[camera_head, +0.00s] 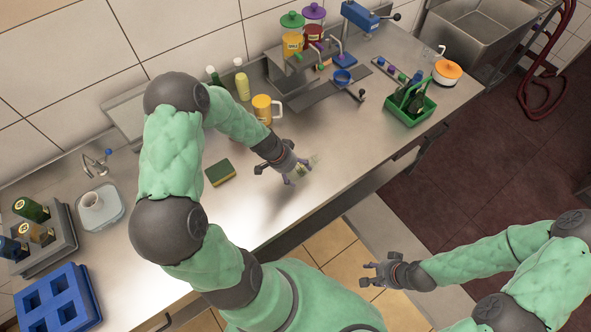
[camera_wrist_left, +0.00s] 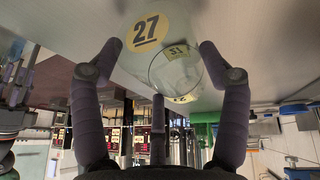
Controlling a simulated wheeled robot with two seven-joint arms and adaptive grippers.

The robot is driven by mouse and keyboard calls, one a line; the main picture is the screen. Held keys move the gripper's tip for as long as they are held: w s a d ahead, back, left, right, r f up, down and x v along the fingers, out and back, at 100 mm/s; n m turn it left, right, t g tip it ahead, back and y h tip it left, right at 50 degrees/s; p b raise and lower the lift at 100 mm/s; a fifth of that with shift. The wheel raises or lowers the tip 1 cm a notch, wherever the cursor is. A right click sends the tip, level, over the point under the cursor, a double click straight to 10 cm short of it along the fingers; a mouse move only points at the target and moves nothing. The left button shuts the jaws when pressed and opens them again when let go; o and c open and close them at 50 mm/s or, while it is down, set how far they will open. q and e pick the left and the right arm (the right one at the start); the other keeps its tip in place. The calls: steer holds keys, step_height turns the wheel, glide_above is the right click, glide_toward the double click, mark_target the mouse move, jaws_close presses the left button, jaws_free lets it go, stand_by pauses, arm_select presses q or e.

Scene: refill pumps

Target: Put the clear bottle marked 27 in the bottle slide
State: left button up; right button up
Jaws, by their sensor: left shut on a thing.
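The clear bottle with a yellow label marked 27 (camera_wrist_left: 180,52) is between the fingers of my left gripper (camera_wrist_left: 165,62) in the left wrist view. In the head view my left gripper (camera_head: 298,174) is shut on the bottle (camera_head: 313,161) above the middle of the counter, and its fingers partly hide it. A grey rack (camera_head: 62,245) with several bottles stands at the far left; I cannot tell whether it is the bottle slide. My right gripper (camera_head: 366,274) is open and empty, off the counter's front edge.
A green and yellow sponge (camera_head: 220,173) lies left of my left gripper. A yellow mug (camera_head: 262,108) and bottles stand behind it. A blue crate (camera_head: 60,299) is at the front left, a green caddy (camera_head: 409,108) at the right.

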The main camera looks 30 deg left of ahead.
arm_select(q)
steer(key=o, duration=1.3)
steer(key=shift+r, duration=0.1)
steer(key=v, duration=1.1)
steer(key=shift+s+a+r, duration=0.1)
steer(key=shift+a+r, duration=0.05)
steer(key=shift+r, duration=0.2)
